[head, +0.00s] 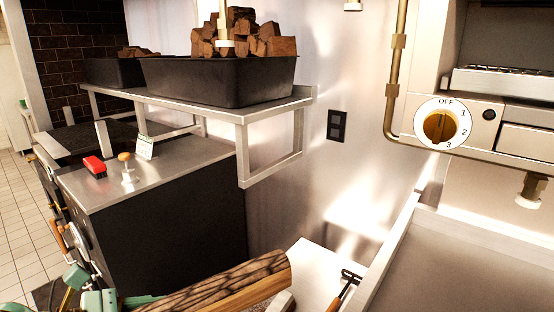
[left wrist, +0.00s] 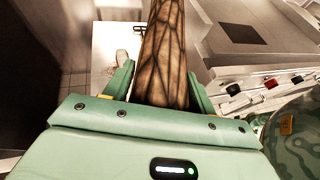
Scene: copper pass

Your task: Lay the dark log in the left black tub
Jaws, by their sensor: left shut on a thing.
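The dark log (head: 215,287), brown with black cracked bark, lies across the bottom of the head view, its pale cut end to the right. My left gripper (head: 105,299) is shut on its near end. In the left wrist view the log (left wrist: 163,50) runs away from between the green fingers of the gripper (left wrist: 160,85). The left black tub (head: 115,72) is on the wall shelf at upper left, partly hidden by the larger right tub, with some wood showing at its rim. The log is well below and apart from it. My right gripper is not in view.
The right black tub (head: 220,80) is heaped with split wood. The steel shelf (head: 240,113) juts from the wall above a dark counter unit (head: 165,195) with a red item (head: 94,166) and a small card (head: 145,147). A white surface (head: 318,265) lies beyond the log; a steel basin (head: 475,265) is at right.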

